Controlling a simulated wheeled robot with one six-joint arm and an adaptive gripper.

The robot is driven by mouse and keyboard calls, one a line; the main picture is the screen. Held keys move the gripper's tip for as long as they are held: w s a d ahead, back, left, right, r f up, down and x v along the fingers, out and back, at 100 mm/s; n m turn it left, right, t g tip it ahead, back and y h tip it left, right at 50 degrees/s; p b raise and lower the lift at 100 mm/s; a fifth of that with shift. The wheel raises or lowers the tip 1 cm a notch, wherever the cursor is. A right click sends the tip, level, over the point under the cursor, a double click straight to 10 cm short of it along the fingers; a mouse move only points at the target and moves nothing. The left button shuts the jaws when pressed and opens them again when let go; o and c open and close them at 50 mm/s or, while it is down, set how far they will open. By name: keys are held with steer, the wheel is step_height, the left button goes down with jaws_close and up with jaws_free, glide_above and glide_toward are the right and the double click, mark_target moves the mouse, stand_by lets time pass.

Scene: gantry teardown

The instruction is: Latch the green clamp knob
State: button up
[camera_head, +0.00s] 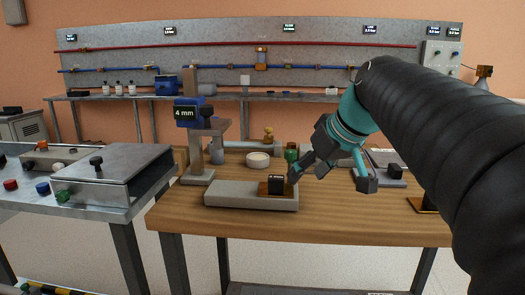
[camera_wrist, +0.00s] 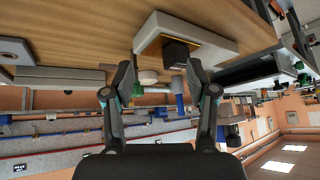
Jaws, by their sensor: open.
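A green knob-like piece (camera_head: 291,153) stands on the wooden table behind a black block (camera_head: 276,185) in the head view. A green piece (camera_wrist: 137,90) also shows beside the left finger in the wrist view. Another small green knob (camera_head: 62,196) is at the front left, by a metal box. I cannot tell which one is the clamp knob, or its latch state. My gripper (camera_head: 331,179) is open and empty above the table, just right of the black block. In the wrist view my gripper (camera_wrist: 160,76) has its fingers wide apart, the block (camera_wrist: 180,53) lying beyond them.
The black block sits on a grey slab (camera_head: 235,195). A white round piece (camera_head: 258,160) and a post with a "4 mm" display (camera_head: 187,114) stand nearby. The metal box (camera_head: 115,174) is on the left bench. The wooden table's front strip (camera_head: 300,228) is clear.

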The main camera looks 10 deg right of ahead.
mark_target(291, 151)
steer(key=w+d+r+n+t+y, duration=0.1)
steer(key=w+d+r+n, duration=0.1)
steer(key=w+d+r, duration=0.5)
steer(key=x, duration=0.4)
steer(key=a+x, duration=0.1)
steer(key=x, duration=0.3)
steer(key=a+r+x, duration=0.1)
steer(key=x, duration=0.3)
steer(key=shift+w+a+f, duration=0.25)
steer(key=shift+f, duration=0.1)
steer(key=shift+c, duration=0.2)
jaws_close()
